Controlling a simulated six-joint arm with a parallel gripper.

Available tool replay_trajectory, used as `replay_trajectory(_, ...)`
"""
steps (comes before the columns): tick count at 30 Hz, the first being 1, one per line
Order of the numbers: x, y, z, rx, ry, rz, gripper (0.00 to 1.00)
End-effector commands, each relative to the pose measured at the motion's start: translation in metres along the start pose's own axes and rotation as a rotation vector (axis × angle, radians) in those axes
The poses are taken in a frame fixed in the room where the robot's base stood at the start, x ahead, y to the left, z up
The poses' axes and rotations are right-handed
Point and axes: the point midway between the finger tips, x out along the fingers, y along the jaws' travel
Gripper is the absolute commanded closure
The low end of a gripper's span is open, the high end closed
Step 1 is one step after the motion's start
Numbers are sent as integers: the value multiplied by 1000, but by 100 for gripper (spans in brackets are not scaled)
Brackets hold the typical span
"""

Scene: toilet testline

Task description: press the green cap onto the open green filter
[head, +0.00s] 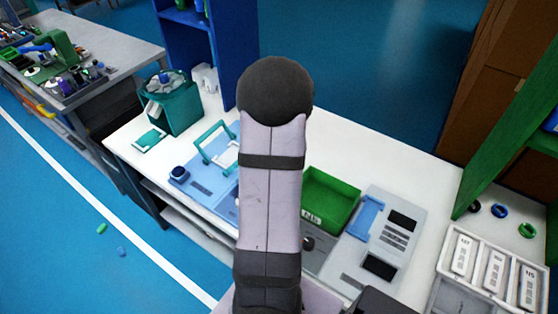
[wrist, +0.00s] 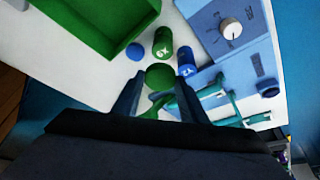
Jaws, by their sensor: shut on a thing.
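In the wrist view my gripper (wrist: 158,92) has its two dark fingers on either side of a round green cap (wrist: 159,75) and is shut on it. A narrower green part shows below the cap, between the fingers. A green filter (wrist: 163,43) with a white label stands just beyond the cap. I cannot tell whether the cap touches it. In the head view my arm hides the gripper, cap and filter.
A blue labelled filter (wrist: 186,62) stands right of the green one, close to my right finger. A blue cap (wrist: 135,51) lies to the left. A green bin (wrist: 95,22) and a blue device with a dial (wrist: 228,40) flank them.

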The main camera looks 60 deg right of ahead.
Motion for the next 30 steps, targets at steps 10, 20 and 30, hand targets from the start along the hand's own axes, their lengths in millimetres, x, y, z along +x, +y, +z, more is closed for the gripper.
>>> replay_trajectory(10, 23, 0, 10, 1, -2, -1, 82)
replay_trajectory(20, 48, 0, 20, 0, 0, 0, 82)
replay_trajectory(30, 56, 0, 23, 0, 0, 0, 82)
